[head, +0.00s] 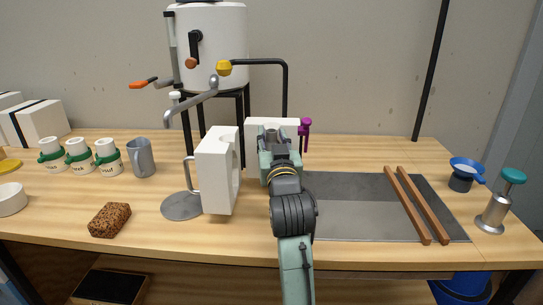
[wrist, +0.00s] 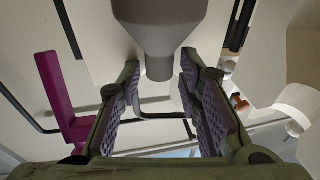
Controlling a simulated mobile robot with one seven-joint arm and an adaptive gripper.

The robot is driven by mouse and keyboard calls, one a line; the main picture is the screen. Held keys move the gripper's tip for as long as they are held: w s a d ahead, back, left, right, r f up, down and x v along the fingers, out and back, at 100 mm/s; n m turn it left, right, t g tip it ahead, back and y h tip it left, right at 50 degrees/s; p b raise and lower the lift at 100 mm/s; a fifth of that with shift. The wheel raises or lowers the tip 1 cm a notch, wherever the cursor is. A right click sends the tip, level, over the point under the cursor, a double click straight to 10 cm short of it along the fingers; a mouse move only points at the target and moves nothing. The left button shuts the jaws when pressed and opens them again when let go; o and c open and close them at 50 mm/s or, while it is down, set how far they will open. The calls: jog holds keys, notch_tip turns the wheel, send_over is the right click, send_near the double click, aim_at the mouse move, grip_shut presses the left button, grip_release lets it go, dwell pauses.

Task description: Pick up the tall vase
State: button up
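A smooth grey form (wrist: 170,25), which I take to be the tall vase, shows in the wrist view. It has a wide body that tapers to a short narrow neck. My gripper (wrist: 160,62) is open, with one finger on each side of the neck and a visible gap to it. In the head view my gripper (head: 278,135) is over the middle of the table, in front of a white block (head: 256,124). My arm and gripper hide most or all of the vase there.
A white mould with a curved hollow (head: 215,170) stands close left of my arm. A purple clamp (head: 304,130) is just right of my gripper. A grey board (head: 350,205) with two wooden strips (head: 415,205) lies right. A large white tank (head: 222,45) stands behind.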

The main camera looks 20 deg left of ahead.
jog(key=shift+w, duration=0.15)
jog(key=c, duration=0.6)
jog(key=shift+c, duration=0.6)
jog(key=shift+r, duration=0.15)
